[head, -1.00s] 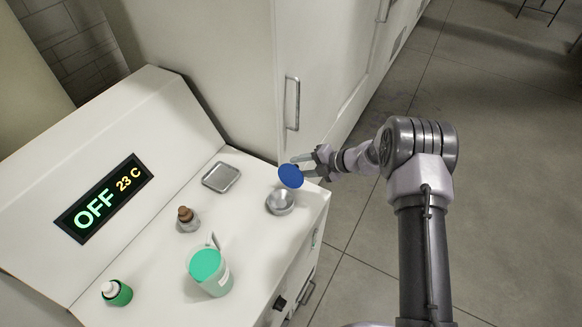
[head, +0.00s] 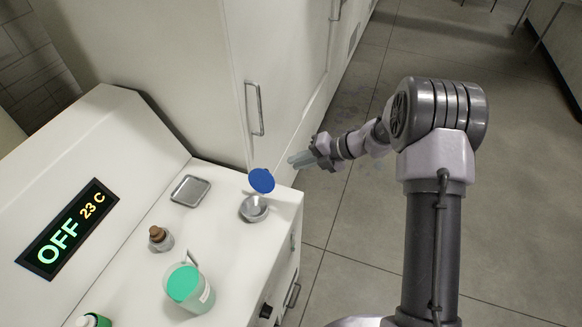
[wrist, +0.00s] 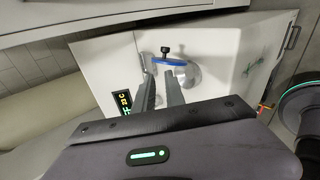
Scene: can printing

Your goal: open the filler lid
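The filler lid (head: 261,180) is a round blue disc, standing tilted up above the round metal filler opening (head: 254,208) near the right corner of the white machine top. The opening is uncovered. In the wrist view the blue lid (wrist: 170,62) appears edge-on just beyond the fingertips, with the metal opening (wrist: 190,75) beside it. My gripper (head: 293,159) is to the right of the lid and slightly above it in the head view, clear of it. In the wrist view my gripper (wrist: 160,78) shows two separated fingers with nothing between them.
The display (head: 68,228) reads OFF 23 C. A tall white cabinet (head: 290,75) stands behind. Open floor lies right.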

